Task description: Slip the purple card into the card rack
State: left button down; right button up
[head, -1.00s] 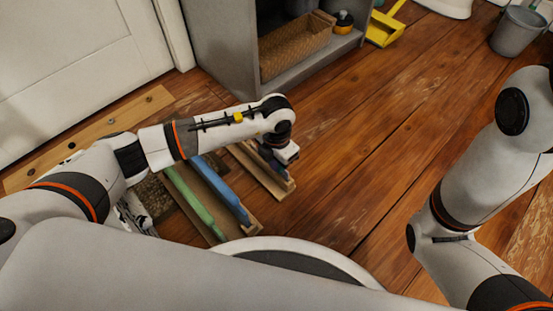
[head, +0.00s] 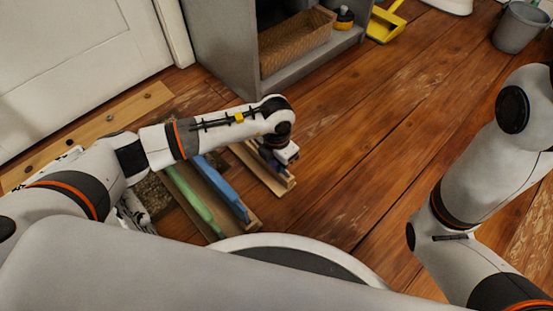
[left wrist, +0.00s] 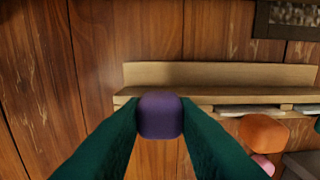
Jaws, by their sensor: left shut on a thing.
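My left gripper (left wrist: 160,125) is shut on the purple card (left wrist: 160,115), whose rounded end shows between the dark green fingers. In the head view, my left gripper (head: 278,160) is low over a wooden rack (head: 262,170), and the wrist hides most of the card. In the left wrist view, the wooden rack (left wrist: 220,76) lies just beyond the card, with a raised back board and a front ledge. I cannot tell whether the card touches the rack. My right gripper is out of view; only its arm shows at the right.
A green strip (head: 195,198) and a blue strip (head: 225,186) sit in wooden holders left of my gripper. An orange thing (left wrist: 264,132) and a pink one (left wrist: 263,164) show at lower right in the wrist view. A grey shelf (head: 318,62) stands behind. Floor to the right is clear.

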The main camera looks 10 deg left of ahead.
pick_arm(q)
jog(key=shift+f+b, duration=0.35)
jog(key=shift+f, duration=0.3)
jog(key=c, duration=1.1)
grip_release()
jog(key=shift+o, duration=0.2)
jog(key=shift+r, duration=0.1)
jog(key=shift+r+p, duration=3.7)
jog(key=shift+r, duration=0.25)
